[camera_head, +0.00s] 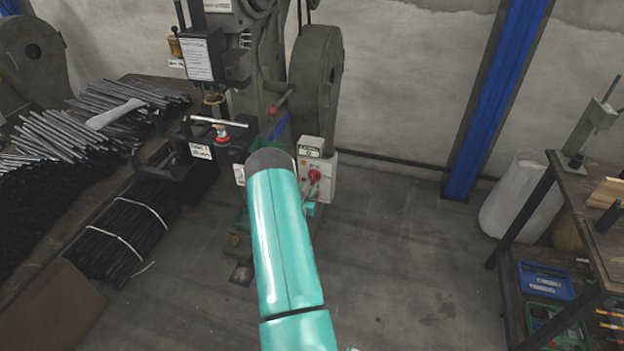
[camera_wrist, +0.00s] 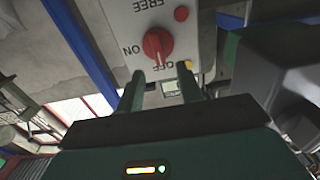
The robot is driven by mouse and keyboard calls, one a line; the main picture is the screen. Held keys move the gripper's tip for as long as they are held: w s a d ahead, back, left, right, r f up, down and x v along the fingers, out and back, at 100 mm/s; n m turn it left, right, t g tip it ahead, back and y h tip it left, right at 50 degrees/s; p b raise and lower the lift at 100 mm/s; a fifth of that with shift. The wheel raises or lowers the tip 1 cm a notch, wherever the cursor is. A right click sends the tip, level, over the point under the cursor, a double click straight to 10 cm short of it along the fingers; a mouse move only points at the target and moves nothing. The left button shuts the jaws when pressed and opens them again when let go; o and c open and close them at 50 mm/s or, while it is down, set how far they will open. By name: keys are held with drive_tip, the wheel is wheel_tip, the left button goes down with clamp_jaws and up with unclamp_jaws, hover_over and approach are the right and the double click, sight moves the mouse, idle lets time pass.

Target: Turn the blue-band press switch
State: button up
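The press (camera_head: 276,60) stands against the back wall, with a blue band (camera_head: 280,127) on its frame. A pale switch box (camera_head: 325,168) is at its right side. The box carries a red rotary knob (camera_head: 314,176), which fills the upper middle of the wrist view (camera_wrist: 157,44). Upside-down labels ON, FREE and OFF surround the knob, and its grip seems to point near OFF. My gripper (camera_wrist: 161,73) is open, its two fingers apart just below the knob in the wrist view, with nothing held. In the head view my arm partly hides the press base and the gripper.
A red button (camera_wrist: 181,14) and a yellow button (camera_wrist: 188,64) sit on the same panel. Bundled dark rods (camera_head: 125,235) lie at left. The floor between is clear.

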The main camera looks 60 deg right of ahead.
sight(312, 177)
drive_tip(key=d, duration=0.4)
drive_tip(key=w+d, duration=0.1)
drive_tip(key=shift+d, duration=0.4)
clamp_jaws()
